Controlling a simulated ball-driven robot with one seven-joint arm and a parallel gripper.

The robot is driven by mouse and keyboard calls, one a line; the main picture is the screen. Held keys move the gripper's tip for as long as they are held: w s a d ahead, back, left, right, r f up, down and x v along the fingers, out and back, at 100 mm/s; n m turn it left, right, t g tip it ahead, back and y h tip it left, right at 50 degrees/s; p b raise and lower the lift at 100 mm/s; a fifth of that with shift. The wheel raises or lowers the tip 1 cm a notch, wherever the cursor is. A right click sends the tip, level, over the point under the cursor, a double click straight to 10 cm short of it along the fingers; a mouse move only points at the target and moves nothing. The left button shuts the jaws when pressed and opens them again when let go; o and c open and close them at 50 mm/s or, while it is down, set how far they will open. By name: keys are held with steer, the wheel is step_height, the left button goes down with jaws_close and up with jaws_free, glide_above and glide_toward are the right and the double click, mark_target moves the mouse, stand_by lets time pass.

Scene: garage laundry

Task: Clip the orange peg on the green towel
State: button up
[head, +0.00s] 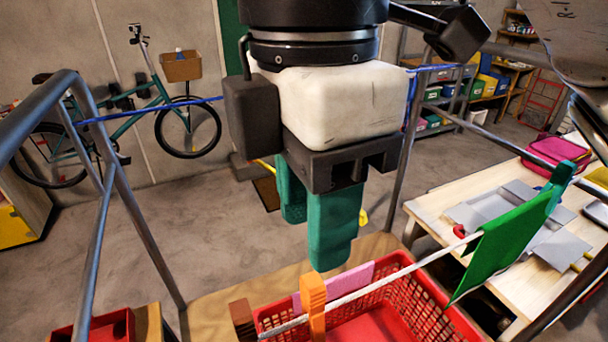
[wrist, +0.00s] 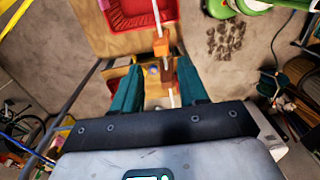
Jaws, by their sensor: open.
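The orange peg (head: 313,305) stands upright on the white line, just below my gripper's fingertips in the head view. It also shows in the wrist view (wrist: 161,46), a little beyond the fingertips. My gripper (head: 312,240) is open and empty, its teal fingers pointing down above the line. In the wrist view the fingers (wrist: 155,80) are spread apart. The green towel (head: 508,243) hangs over the line at the right, well apart from my gripper. A teal peg (head: 562,178) sits at its upper far corner.
A brown peg (head: 243,320) is on the line left of the orange peg. A red basket (head: 440,318) with a pink cloth (head: 348,284) stands below the line. Metal rack posts (head: 140,215) rise at the left. A wooden workbench (head: 430,213) is at the right.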

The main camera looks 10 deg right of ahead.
mark_target(312, 279)
step_height(312, 279, down, 4)
steer(key=b, duration=0.3)
steer(key=shift+b, duration=0.3)
steer(key=shift+s+f+b, duration=0.2)
steer(key=shift+f+b, duration=0.9)
steer(key=shift+f, duration=1.25)
jaws_close()
steer(key=shift+r, duration=0.1)
steer(key=shift+r, duration=0.1)
steer(key=shift+r+p, duration=2.6)
steer(key=shift+p, duration=0.3)
